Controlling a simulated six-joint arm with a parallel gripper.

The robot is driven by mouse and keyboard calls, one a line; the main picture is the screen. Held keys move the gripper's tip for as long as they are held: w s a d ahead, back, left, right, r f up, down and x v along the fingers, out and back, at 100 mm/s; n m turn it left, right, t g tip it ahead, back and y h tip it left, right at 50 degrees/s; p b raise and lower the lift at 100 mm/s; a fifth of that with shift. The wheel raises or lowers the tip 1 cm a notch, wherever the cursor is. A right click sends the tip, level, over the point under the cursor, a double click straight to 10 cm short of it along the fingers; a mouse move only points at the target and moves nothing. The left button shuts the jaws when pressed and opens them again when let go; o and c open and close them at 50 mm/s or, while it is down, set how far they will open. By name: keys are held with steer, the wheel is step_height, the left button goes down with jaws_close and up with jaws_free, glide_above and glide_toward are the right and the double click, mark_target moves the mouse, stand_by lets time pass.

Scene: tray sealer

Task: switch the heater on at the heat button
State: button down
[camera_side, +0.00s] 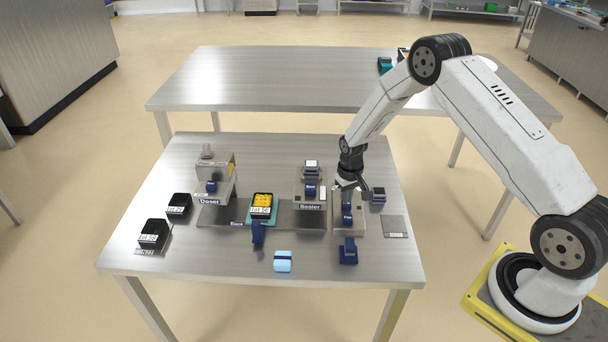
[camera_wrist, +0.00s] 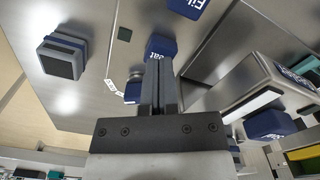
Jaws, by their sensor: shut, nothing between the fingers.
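The heat button is a blue block with white lettering, of which "eat" shows in the wrist view (camera_wrist: 160,46). My gripper (camera_wrist: 160,64) is shut and empty, with its two dark fingers together. Its tips overlap the lower edge of the heat button in that view, and I cannot tell whether they touch it. In the side view my gripper (camera_side: 346,188) points down over the right part of the table, just behind a blue block (camera_side: 347,214) whose label is too small to read. No heater light can be made out.
The sealer (camera_side: 311,205) stands close to the left of my gripper. A dark-screened box (camera_side: 378,194) is close on the right. Another blue block (camera_side: 348,251) stands in front. A black tray with yellow contents (camera_side: 262,204) sits left of the sealer. The front right table corner is clear.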

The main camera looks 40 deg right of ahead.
steer(key=shift+f, duration=0.65)
steer(key=shift+r, duration=1.45)
steer(key=shift+r, duration=0.15)
step_height(320, 180, up, 12)
stand_by(0.9)
steer(key=s+a+r+n+t, duration=0.1)
steer(key=s+a+r, duration=0.2)
steer(key=s+a, duration=0.3)
steer(key=s+a+r+n+t, duration=0.1)
steer(key=s+a, duration=0.5)
steer(key=s, duration=0.7)
step_height(320, 180, up, 3)
steer(key=shift+s+a+f+n+t, duration=0.2)
steer(key=shift+n+t, duration=0.1)
steer(key=shift+n, duration=0.2)
